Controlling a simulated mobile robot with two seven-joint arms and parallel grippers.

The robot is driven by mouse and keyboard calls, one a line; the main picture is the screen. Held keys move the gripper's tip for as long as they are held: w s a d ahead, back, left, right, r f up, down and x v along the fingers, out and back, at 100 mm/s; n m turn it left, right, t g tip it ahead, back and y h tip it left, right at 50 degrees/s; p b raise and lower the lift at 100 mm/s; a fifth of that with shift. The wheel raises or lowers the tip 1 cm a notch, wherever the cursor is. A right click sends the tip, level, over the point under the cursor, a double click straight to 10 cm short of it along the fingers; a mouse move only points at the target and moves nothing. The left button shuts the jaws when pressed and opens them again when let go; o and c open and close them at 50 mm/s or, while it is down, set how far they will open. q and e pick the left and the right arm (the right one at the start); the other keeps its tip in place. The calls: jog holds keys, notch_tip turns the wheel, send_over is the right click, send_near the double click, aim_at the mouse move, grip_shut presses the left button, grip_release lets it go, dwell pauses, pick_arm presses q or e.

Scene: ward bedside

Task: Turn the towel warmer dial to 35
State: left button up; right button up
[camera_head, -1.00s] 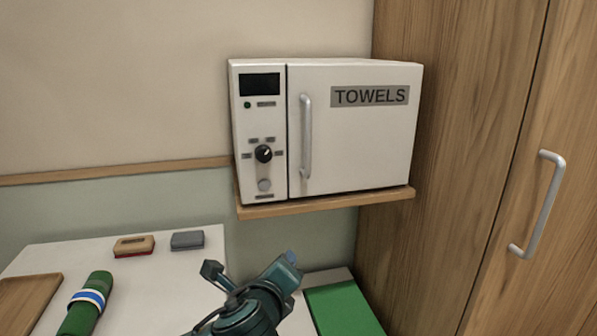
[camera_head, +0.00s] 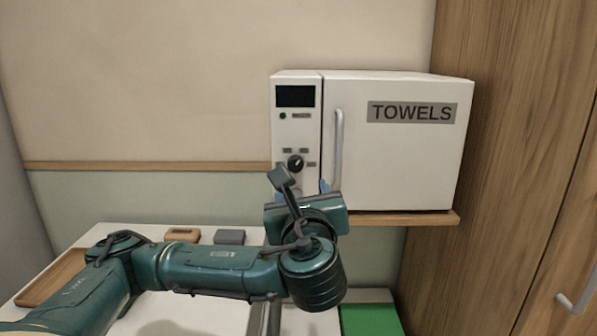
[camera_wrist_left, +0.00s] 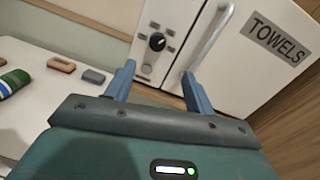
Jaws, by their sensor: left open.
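The white towel warmer (camera_head: 400,150) stands on a wooden wall shelf, its door shut. Its black dial (camera_head: 295,163) is on the narrow left panel, below a dark display (camera_head: 295,96) and among small grey labels. The dial also shows in the left wrist view (camera_wrist_left: 157,42), with a white pointer mark; the label numbers are too small to read. My left gripper (camera_head: 297,188) is in front of the lower panel, below the dial. In the left wrist view its blue fingers (camera_wrist_left: 158,72) are apart and empty, with the dial beyond them. My right gripper is not in view.
The vertical door handle (camera_head: 338,148) is just right of the panel. The shelf edge (camera_head: 430,219) runs below the warmer. A white table holds a wooden tray (camera_head: 50,280), a tan block (camera_head: 182,235) and a grey block (camera_head: 229,237). A wooden cabinet (camera_head: 510,150) stands right.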

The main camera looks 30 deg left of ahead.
aim_at(296, 167)
pick_arm(q)
jog(key=p+x, duration=0.1)
jog(key=x, duration=1)
jog(key=shift+a, duration=0.3)
jog(key=shift+w+a+f+p, duration=0.1)
jog(key=shift+w+a+p, duration=0.15)
jog(key=shift+w+p, duration=0.1)
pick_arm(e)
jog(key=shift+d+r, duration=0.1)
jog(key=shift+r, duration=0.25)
pick_arm(q)
jog(key=shift+c, duration=0.5)
jog(key=c, duration=0.9)
